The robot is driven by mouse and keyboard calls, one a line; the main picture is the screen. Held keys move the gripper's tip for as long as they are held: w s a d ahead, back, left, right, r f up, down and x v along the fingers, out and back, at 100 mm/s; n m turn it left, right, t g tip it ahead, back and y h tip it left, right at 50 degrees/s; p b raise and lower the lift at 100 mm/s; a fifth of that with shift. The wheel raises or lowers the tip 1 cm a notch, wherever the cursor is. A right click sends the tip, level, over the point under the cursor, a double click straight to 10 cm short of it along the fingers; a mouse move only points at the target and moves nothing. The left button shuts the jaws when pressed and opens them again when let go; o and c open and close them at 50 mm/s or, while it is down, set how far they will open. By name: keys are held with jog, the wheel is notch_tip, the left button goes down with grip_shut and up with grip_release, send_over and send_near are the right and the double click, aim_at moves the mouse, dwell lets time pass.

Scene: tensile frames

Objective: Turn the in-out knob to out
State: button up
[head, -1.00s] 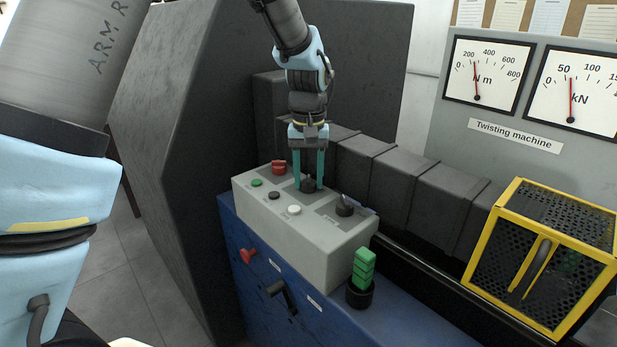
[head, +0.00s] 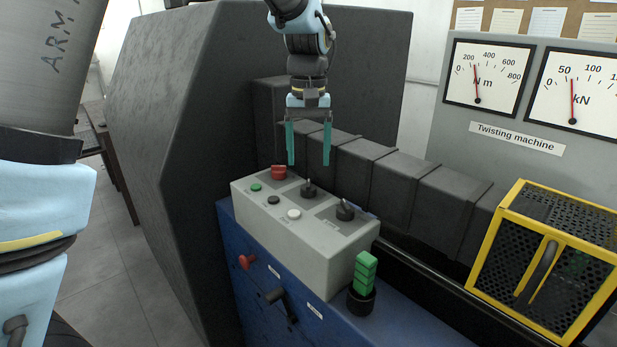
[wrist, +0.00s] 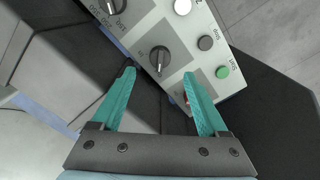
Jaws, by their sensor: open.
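The grey control box (head: 262,211) carries two black rotary knobs on dark plates. One knob (head: 308,190) lies below my gripper; in the wrist view this knob (wrist: 160,58) has a small label beside it that seems to read "In". Its exact pointing direction is hard to read. The second knob (head: 345,210) is to its right and shows at the top edge of the wrist view (wrist: 115,5), with a numbered label. My gripper (head: 309,160) is open and empty, with its teal fingers pointing down above the first knob, clear of it.
A red button (head: 279,172) sits at the box's far left corner, near my left finger.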

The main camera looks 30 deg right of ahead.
aim_at(308, 183)
jog(key=shift+r, duration=1.95)
jog(key=w+a+f+n, duration=0.2)
jog(key=w+a+f, duration=0.1)
jog(key=a, duration=0.8)
jog(key=w+a+f+n, duration=0.1)
jog(key=w+a+f, duration=0.2)
jog(key=a, duration=0.8)
jog(key=s+a+f+n, duration=0.1)
jog(key=s+a+f, duration=0.1)
jog(key=a, duration=0.6)
jog(key=s+a+f+n+t, duration=0.1)
jog(key=s+a+f, duration=0.2)
jog(key=a, duration=0.6)
jog(key=shift+s+f+t, duration=0.3)
jog(key=shift+s+f, duration=0.05)
jog(key=shift+s, duration=0.35)
